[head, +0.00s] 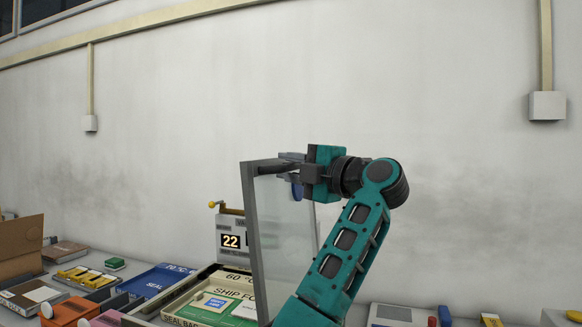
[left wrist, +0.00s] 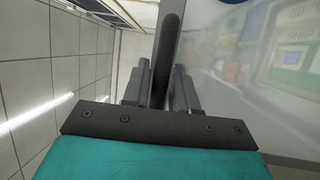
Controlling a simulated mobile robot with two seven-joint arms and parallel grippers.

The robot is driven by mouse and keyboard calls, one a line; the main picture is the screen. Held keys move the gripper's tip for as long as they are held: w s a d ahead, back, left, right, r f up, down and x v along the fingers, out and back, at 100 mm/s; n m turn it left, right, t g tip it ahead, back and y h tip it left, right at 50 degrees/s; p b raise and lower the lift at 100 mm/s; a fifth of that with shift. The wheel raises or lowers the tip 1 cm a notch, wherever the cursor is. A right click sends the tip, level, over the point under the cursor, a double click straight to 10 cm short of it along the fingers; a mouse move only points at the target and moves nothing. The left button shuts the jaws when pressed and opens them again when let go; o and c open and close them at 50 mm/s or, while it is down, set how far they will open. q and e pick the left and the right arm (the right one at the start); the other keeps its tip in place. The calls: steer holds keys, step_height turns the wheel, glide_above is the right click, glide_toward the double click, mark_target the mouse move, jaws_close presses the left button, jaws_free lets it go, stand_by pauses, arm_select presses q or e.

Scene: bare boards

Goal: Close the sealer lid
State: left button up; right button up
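The sealer lid (head: 287,232), a clear pane in a grey frame, stands raised and nearly upright over the sealer. The sealer's bed (head: 190,292) is exposed at its left, with a bag marked "SHIP FO..." (head: 222,298) lying in it. My left gripper (head: 292,172) is at the lid's top edge. In the left wrist view, the fingers of my left gripper (left wrist: 160,88) lie on both sides of the lid's dark frame bar (left wrist: 168,50) and appear closed on it. The arm covers part of the lid's right side. My right gripper is not in view.
A display box reading 22 (head: 232,240) with a yellow-knobbed lever stands behind the bed. Blue packs (head: 158,280), a tray of yellow items (head: 85,277), an orange item (head: 68,312) and a cardboard box (head: 20,245) crowd the left. The wall is behind; the air above is free.

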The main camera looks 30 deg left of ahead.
arm_select(q)
steer(key=shift+c, duration=0.2)
jaws_close()
stand_by(0.3)
